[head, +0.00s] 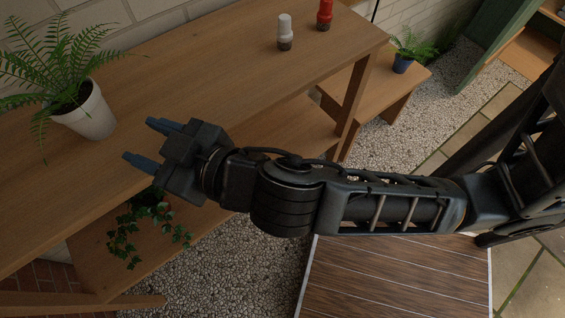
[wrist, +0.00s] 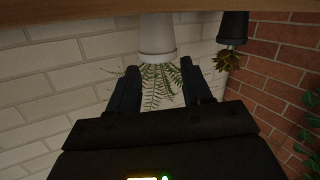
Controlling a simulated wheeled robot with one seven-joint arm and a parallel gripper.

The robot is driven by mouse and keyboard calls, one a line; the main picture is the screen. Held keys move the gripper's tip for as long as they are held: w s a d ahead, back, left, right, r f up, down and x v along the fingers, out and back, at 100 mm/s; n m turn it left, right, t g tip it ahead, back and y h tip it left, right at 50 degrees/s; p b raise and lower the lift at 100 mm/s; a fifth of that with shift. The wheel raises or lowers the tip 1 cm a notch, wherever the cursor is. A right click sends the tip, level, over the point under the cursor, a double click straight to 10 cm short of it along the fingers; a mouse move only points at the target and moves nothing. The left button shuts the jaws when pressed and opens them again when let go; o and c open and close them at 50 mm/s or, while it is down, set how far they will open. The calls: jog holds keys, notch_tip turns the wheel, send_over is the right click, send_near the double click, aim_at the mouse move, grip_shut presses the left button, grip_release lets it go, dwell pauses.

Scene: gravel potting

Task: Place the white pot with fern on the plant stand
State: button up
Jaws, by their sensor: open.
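The white pot (head: 92,115) with its green fern (head: 55,65) stands upright at the left of the long wooden table in the head view. My gripper (head: 145,143) is open and empty, to the right of the pot and apart from it. In the upside-down wrist view the white pot (wrist: 157,36) and fern (wrist: 158,85) appear ahead, between the lines of the fingers of my gripper (wrist: 158,74). A low wooden stand (head: 413,82) beyond the table's right end looks like the plant stand; I cannot be sure.
A white-topped shaker (head: 285,32) and a red-topped one (head: 324,14) stand on the table (head: 200,75). A blue pot (head: 403,64) with a fern occupies part of the low stand. Ivy (head: 145,230) sits on the lower shelf. A dark pot (wrist: 233,27) shows in the wrist view.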

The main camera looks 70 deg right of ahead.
jog(key=s+d+f+n+g+y, duration=0.1)
jog(key=s+f, duration=0.2)
jog(key=s, duration=0.3)
jog(key=s+f+n+y, duration=0.1)
jog(key=s+f+y, duration=0.15)
jog(key=s, duration=0.25)
jog(key=s+d+r+m+h, duration=0.1)
jog(key=s+d+r, duration=0.1)
jog(key=s, duration=1.1)
jog(key=shift+s+r+m, duration=0.15)
jog(key=shift+r+m, duration=0.25)
jog(key=shift+r, duration=0.05)
